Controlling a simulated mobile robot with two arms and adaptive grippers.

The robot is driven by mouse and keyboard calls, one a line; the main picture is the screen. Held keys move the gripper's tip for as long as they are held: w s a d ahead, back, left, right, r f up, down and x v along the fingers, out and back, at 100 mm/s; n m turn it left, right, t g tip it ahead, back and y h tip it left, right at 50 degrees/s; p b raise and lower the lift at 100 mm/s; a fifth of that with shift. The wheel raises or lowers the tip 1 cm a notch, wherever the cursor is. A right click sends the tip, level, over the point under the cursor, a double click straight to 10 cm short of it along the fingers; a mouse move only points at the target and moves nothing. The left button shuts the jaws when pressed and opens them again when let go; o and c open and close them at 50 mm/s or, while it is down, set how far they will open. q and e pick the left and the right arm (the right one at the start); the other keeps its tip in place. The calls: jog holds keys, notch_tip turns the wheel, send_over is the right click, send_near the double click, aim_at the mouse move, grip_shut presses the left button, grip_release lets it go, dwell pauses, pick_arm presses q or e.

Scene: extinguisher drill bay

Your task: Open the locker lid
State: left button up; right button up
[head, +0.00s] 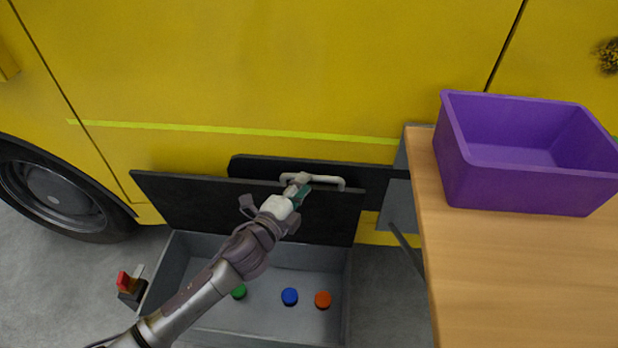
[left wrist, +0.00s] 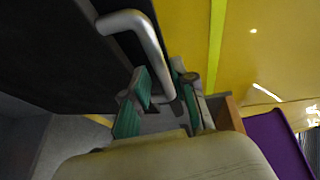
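The locker is an open grey box (head: 262,257) on the floor beside the yellow vehicle. Its dark lid (head: 170,205) stands raised, roughly upright, at the box's back edge. A pale bar handle (head: 327,180) is near the lid's top edge; it also shows in the left wrist view (left wrist: 133,28). My right gripper is not in view.
Green (head: 239,292), blue (head: 289,296) and orange (head: 322,299) round pieces lie in the box. A wooden table (head: 480,270) with a purple bin (head: 510,185) stands at right. A small red-topped object (head: 124,282) is left of the box.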

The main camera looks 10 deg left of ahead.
pick_arm(q)
jog(key=x, duration=0.3)
jog(key=shift+w+d, duration=0.15)
jog(key=shift+w, duration=0.15)
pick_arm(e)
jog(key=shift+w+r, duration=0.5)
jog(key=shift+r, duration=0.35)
pick_arm(q)
jog(key=c, duration=0.4)
grip_shut()
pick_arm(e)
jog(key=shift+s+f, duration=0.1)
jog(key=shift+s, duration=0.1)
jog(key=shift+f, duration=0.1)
